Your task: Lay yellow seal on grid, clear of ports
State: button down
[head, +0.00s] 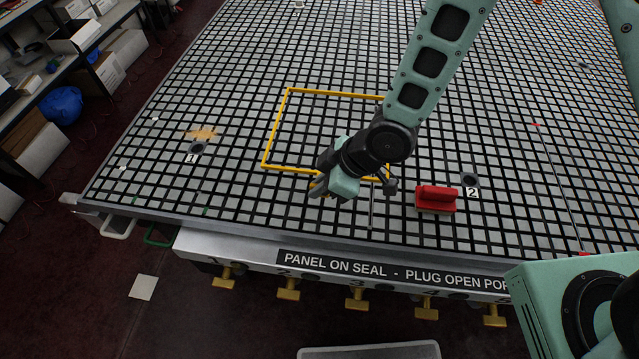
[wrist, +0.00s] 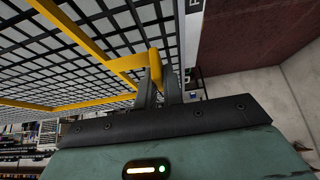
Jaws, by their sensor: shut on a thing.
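The yellow seal (head: 276,128) is a thin rectangular frame over the grid table (head: 240,60), left of centre in the head view. My gripper (head: 318,188) is at its near side and partly hides that side and the near right corner. In the wrist view the seal (wrist: 75,30) runs up to my gripper (wrist: 158,88), whose fingers are shut on a short yellow part of it. I cannot tell whether the seal touches the grid. Port 1 (head: 198,148) is left of the seal and port 2 (head: 470,180) is to its right, both outside the frame.
A red block (head: 436,198) with a raised top stands near the front edge, left of port 2. An orange-brown smudge (head: 202,132) lies by port 1. Yellow valve handles (head: 357,298) line the table's front. The grid beyond the seal is largely clear.

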jog(key=shift+f+b, duration=3.3)
jog(key=shift+f, duration=0.5)
jog(key=shift+f+b, duration=0.65)
jog(key=shift+f, duration=0.05)
jog(key=c, duration=1.5)
grip_release()
jog(key=shift+o, duration=0.2)
jog(key=p+v, duration=0.4)
jog(key=v, duration=1.3)
jog(key=shift+r, duration=0.2)
jog(key=shift+d, duration=0.1)
